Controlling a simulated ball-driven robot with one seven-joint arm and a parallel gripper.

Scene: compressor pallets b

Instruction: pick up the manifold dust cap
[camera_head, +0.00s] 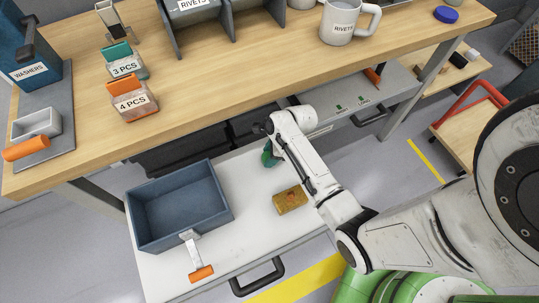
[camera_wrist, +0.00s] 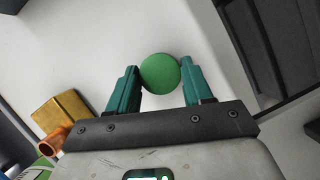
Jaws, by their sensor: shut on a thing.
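The dust cap appears as a round green disc (camera_wrist: 160,73) in the wrist view. It sits between the teal fingers of my gripper (camera_wrist: 159,66), near their tips. The fingers are shut on its two sides. In the head view my gripper (camera_head: 269,155) points down over the back part of the open white drawer (camera_head: 250,185). There the cap cannot be told apart from the green fingers. Whether the cap still touches the drawer floor cannot be told.
A blue-grey bin (camera_head: 178,246) fills the drawer's left side, with an orange-handled tool (camera_head: 201,273) at its front. A brass block (camera_head: 290,200) lies right of it. The wooden bench (camera_head: 225,75) overhangs behind, bearing a mug (camera_head: 341,22) and a blue disc (camera_head: 446,14).

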